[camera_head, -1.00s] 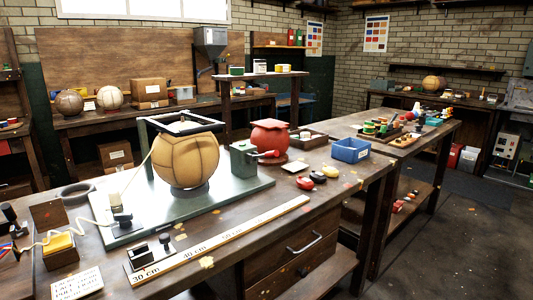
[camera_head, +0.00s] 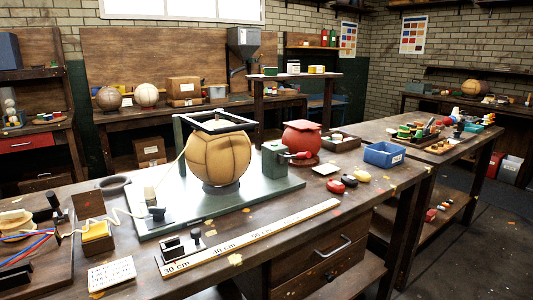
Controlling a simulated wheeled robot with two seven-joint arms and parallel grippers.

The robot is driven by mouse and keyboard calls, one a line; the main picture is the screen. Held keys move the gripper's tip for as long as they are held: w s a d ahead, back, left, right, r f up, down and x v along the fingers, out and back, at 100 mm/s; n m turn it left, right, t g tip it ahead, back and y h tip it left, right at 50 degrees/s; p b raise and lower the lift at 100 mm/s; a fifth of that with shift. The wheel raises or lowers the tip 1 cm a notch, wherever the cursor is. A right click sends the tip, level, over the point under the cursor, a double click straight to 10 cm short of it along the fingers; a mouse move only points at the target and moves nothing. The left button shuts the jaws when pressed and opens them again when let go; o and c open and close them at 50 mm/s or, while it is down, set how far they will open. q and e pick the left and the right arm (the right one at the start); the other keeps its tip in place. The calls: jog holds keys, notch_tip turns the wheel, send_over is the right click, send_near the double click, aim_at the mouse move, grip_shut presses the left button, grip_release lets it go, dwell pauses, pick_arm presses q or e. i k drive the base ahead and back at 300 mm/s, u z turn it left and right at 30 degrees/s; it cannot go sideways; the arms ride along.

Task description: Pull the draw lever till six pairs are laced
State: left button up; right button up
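A tan panelled leather ball (camera_head: 220,158) sits on a dark ring on a grey-green base plate (camera_head: 262,192), under a dark square frame (camera_head: 216,122). A green box (camera_head: 274,161) with a red-ended handle (camera_head: 301,156) stands just right of it. A small block with a dark knob (camera_head: 155,212) and a pale upright piece is at the plate's left end. I cannot tell for sure which part is the draw lever, nor count laced pairs. A pale cord (camera_head: 170,172) runs down left of the ball. Neither gripper is in view.
A ruler strip (camera_head: 250,238) lies along the bench front beside a lettered card (camera_head: 111,272). A yellow pad in a box (camera_head: 96,236) is at left.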

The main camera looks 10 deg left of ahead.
aim_at(301, 155)
jog(key=z, duration=1.95)
jog(key=i, duration=1.55)
jog(key=u, duration=3.7)
